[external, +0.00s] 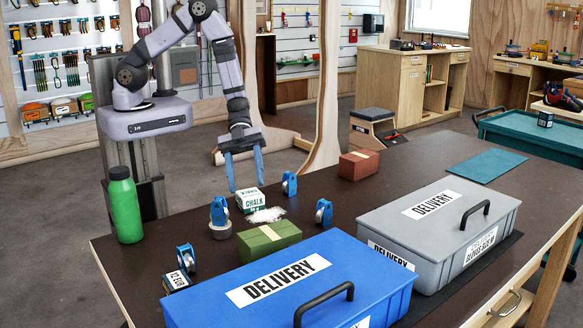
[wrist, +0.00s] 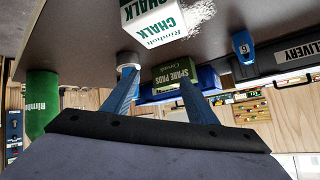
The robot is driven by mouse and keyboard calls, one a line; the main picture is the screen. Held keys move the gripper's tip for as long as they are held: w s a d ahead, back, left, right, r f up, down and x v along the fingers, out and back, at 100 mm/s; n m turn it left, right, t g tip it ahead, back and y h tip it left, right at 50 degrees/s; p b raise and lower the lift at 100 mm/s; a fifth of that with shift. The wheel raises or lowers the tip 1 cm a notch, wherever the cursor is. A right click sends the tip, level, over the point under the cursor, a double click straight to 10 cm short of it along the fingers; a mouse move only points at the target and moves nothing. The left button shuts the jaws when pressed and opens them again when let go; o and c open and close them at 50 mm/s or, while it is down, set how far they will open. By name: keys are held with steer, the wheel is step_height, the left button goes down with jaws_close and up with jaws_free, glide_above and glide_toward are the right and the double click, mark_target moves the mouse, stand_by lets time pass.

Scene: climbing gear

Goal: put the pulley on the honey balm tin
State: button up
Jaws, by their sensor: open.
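Several blue pulleys stand on the dark table in the external view: one (external: 289,184) behind the chalk box, one (external: 324,212) to the right, one (external: 185,258) at the left front and one (external: 219,210) at a low round tin (external: 220,231). Whether this last pulley rests on the tin or stands just behind it, I cannot tell. The tin's label is not readable. My gripper (external: 247,184) is open and empty, pointing down above the table's far edge near the chalk box. In the wrist view its fingers (wrist: 158,82) are spread, and one pulley (wrist: 241,45) shows at right.
The chalk box (external: 249,201) has white powder beside it. A green box (external: 268,240), green bottle (external: 124,205) and red-brown box (external: 360,165) stand around. Blue (external: 300,282) and grey (external: 440,228) delivery cases fill the front. The table between the red-brown box and grey case has free room.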

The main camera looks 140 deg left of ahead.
step_height(320, 180, up, 5)
steer(key=n+g+y, duration=0.3)
steer(key=n+y, duration=0.1)
steer(key=y, duration=0.3)
steer(key=s+d+r+n+g+h, duration=0.1)
steer(key=s+d+r+n+g, duration=0.1)
steer(key=s+d, duration=0.6)
steer(key=s+d+r+n+g+h, duration=0.1)
steer(key=s+d+r+n+g, duration=0.1)
steer(key=s+d, duration=0.6)
steer(key=s+n+g, duration=0.1)
steer(key=g, duration=0.1)
steer(key=shift+d+r+g, duration=0.25)
steer(key=shift+r+g, duration=0.05)
